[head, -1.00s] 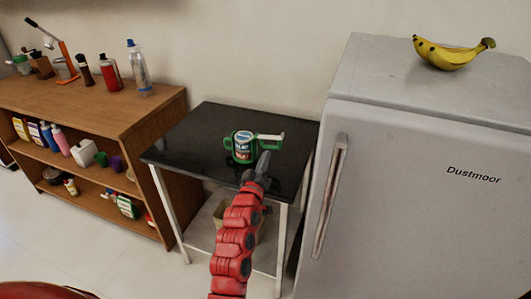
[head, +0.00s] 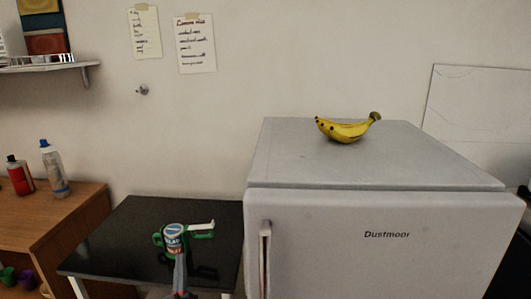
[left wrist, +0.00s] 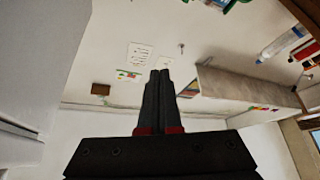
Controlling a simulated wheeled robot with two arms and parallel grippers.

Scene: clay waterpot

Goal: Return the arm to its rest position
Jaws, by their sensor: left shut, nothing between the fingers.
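A green watering pot (head: 174,240) with a label and a spout pointing right stands upright on the black-topped table (head: 115,235). My left gripper (head: 180,262) shows at the bottom of the head view, in front of the pot, with its tip overlapping the pot's lower part in the picture. I cannot tell from this whether they touch. In the left wrist view the two fingers of my left gripper (left wrist: 160,74) lie together, shut and empty. My right gripper is not in view.
A grey fridge (head: 340,235) with bananas (head: 346,129) on top stands right of the table. A wooden shelf unit (head: 80,213) with a red can (head: 20,177) and a bottle (head: 55,170) stands left. Notes (head: 195,45) hang on the wall.

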